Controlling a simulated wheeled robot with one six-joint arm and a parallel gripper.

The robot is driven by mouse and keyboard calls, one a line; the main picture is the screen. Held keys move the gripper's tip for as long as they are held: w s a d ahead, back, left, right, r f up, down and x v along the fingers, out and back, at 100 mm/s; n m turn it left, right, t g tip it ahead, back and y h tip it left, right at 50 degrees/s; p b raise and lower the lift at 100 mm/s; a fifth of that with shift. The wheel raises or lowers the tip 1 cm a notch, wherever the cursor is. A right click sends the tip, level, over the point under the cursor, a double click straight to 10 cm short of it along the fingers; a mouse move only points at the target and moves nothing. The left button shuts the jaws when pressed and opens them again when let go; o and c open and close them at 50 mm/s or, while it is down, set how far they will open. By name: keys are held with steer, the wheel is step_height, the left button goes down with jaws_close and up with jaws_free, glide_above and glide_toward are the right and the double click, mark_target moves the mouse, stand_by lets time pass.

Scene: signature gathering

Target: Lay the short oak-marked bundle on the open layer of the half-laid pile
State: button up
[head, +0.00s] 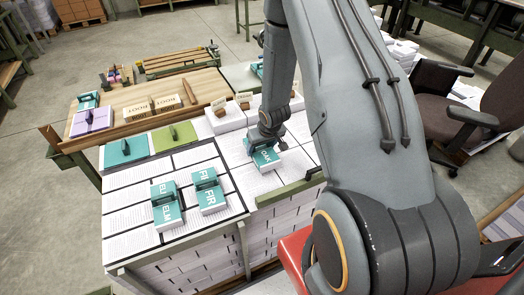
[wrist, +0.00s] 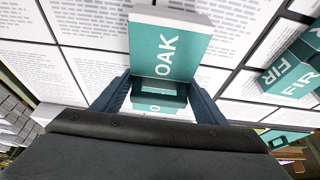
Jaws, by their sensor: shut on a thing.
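The oak-marked bundle (head: 265,158) has a teal cover lettered OAK and white page edges. My gripper (head: 269,138) is shut on it from above, at the pile of printed sheets (head: 291,157) on the right of the bench. In the wrist view the bundle (wrist: 172,45) extends ahead of my gripper (wrist: 160,85), with a finger on each side of its teal raised part. White sheets with dark gaps lie under it. I cannot tell whether the bundle touches them. My arm hides part of this pile in the head view.
The ELM bundle (head: 167,208) and FIR bundle (head: 208,191) stand on the sheets to the left. Teal (head: 124,150) and green (head: 174,137) handled boards lie behind them. Small wooden blocks (head: 166,103) stand on a shelf behind. A green rail (head: 290,189) edges the pile's front.

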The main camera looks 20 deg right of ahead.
steer(key=shift+f, duration=0.95)
steer(key=shift+f, duration=0.15)
steer(key=o, duration=1.3)
steer(key=shift+c, duration=0.2)
steer(key=b+v, duration=0.1)
steer(key=v, duration=1.1)
steer(key=s+a+r+g, duration=0.1)
steer(key=s+a+r, duration=0.4)
steer(key=s+r, duration=0.3)
steer(key=s+a+r+g, duration=0.1)
steer(key=s+a+r, duration=0.5)
steer(key=s+r, duration=0.2)
steer(key=shift+s+a+r+g, duration=0.2)
steer(key=shift+a+r+g, duration=0.1)
steer(key=shift+r, duration=0.1)
